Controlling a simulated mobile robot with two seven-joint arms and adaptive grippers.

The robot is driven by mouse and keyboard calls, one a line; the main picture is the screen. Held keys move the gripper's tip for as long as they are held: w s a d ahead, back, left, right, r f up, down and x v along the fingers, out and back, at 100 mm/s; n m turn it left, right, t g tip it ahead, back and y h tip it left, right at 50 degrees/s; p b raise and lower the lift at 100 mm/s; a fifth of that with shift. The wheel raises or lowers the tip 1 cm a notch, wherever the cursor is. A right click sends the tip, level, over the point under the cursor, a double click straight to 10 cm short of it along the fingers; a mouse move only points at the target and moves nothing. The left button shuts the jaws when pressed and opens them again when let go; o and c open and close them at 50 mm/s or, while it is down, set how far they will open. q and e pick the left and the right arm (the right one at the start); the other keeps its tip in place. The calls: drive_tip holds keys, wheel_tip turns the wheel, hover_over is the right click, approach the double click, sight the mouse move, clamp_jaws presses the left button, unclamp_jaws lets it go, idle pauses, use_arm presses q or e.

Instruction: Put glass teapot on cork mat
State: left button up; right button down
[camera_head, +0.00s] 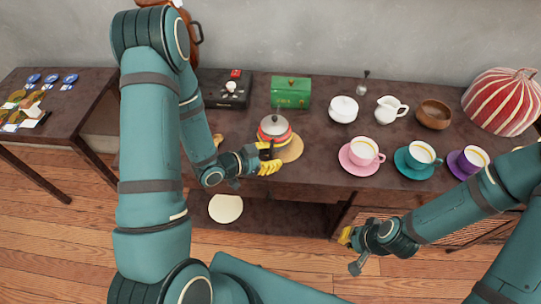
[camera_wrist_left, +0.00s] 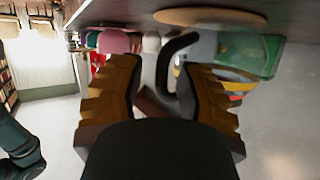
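The glass teapot (camera_head: 274,128) has a grey lid and a red and yellow band. In the head view it overlaps the left part of the round cork mat (camera_head: 294,150); whether its base touches the mat is hidden. My left gripper (camera_head: 268,166) is at its near side, by the table's front edge. In the left wrist view, which is upside down, its fingers (camera_wrist_left: 163,90) stand apart with the dark curved handle (camera_wrist_left: 164,62) between them and gaps beside it. The mat (camera_wrist_left: 210,17) shows there too. My right gripper (camera_head: 346,237) is away from the table, fingers unclear.
A green box (camera_head: 291,93) and a black box (camera_head: 226,90) stand behind the teapot. A white lidded pot (camera_head: 343,109) is at the back. A pink cup (camera_head: 363,152) on its saucer is right of the mat, with more cups beyond.

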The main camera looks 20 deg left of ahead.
use_arm(q)
drive_tip(key=shift+r, duration=0.1)
use_arm(e)
drive_tip(key=shift+r, duration=0.15)
